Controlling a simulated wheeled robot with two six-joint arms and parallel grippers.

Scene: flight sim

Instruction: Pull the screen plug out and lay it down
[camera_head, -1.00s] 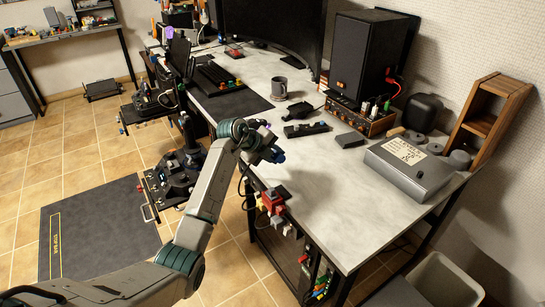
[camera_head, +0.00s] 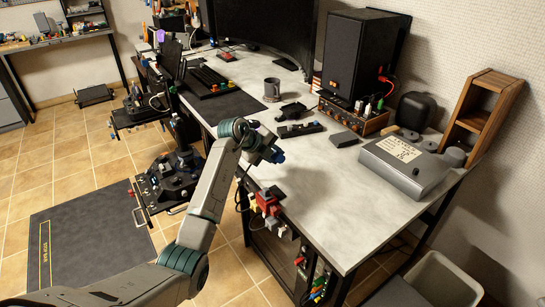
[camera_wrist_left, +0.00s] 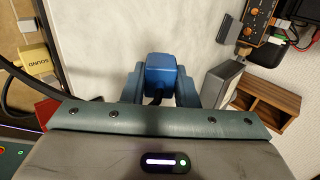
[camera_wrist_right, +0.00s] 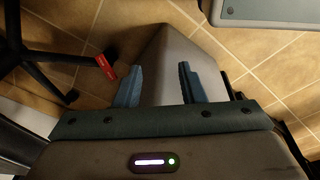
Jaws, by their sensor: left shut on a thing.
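My left gripper (camera_head: 262,148) is shut on a blue plug (camera_head: 278,156) and holds it over the near left part of the desk top. In the left wrist view the blue plug (camera_wrist_left: 160,72) sits between the two fingers, with the pale desk behind it. No label shows on its visible faces. A row of plugs, with a red plug (camera_head: 267,203) and a white plug (camera_head: 283,230), is at the desk's side edge below the gripper. A yellow plug (camera_wrist_left: 40,63) marked SOUND shows in the left wrist view. My right gripper (camera_wrist_right: 160,85) is open and empty above the tiled floor.
The desk top (camera_head: 330,195) is bare in front of the grey box (camera_head: 405,165). A mug (camera_head: 271,90), a black strip (camera_head: 300,130) and a speaker (camera_head: 352,58) stand farther back. A wooden rack (camera_head: 480,115) is at right. A grey bin (camera_head: 435,280) stands below the desk.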

